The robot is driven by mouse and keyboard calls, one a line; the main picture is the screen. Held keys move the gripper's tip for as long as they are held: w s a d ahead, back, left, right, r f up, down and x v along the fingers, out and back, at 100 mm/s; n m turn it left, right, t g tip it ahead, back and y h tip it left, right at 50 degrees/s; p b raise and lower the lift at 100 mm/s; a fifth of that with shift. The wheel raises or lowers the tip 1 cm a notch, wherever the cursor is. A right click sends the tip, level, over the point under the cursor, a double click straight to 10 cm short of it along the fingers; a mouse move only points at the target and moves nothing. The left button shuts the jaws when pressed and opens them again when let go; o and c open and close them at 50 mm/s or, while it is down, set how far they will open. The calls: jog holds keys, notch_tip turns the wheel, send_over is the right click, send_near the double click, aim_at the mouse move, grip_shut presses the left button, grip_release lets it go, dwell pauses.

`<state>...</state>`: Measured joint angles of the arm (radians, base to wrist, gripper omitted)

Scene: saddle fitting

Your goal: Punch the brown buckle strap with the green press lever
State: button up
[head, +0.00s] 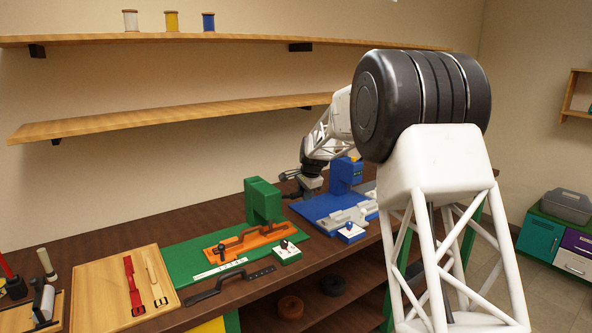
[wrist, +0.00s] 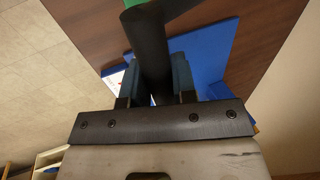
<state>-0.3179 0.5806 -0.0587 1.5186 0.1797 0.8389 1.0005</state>
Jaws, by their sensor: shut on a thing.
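My gripper (wrist: 154,82) is shut on a thick black bar (wrist: 152,45) in the wrist view; the bar looks like a press lever. In the head view my gripper (head: 312,184) is small and partly hidden, between the green press (head: 263,201) and the blue press (head: 346,177). An orange plate (head: 262,243) with a dark curved piece (head: 245,236) lies on the green base. A dark strap-like piece (head: 231,283) with holes lies at the bench's front edge. I cannot tell which dark piece is the brown buckle strap.
A wooden board (head: 95,296) at the left bears a red strap (head: 133,285) and a tan strap (head: 155,280). A white block with a red knob (head: 286,252) stands by the green base. The blue base (wrist: 214,52) shows beside the bar. Shelves cross the wall above.

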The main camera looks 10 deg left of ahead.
jog(key=shift+s+d+f, duration=0.1)
jog(key=shift+f, duration=0.2)
jog(key=shift+s+d+f, duration=0.15)
jog(key=shift+f, duration=0.35)
jog(key=shift+s+d+f, duration=0.1)
jog(key=shift+f, duration=0.6)
jog(key=shift+s+d+f, duration=0.15)
jog(key=shift+s+f, duration=0.05)
jog(key=shift+f, duration=0.75)
jog(key=shift+f, duration=0.15)
jog(key=shift+s+d+f, duration=0.1)
jog(key=shift+s+f, duration=0.05)
jog(key=shift+f, duration=0.85)
jog(key=shift+f, duration=0.8)
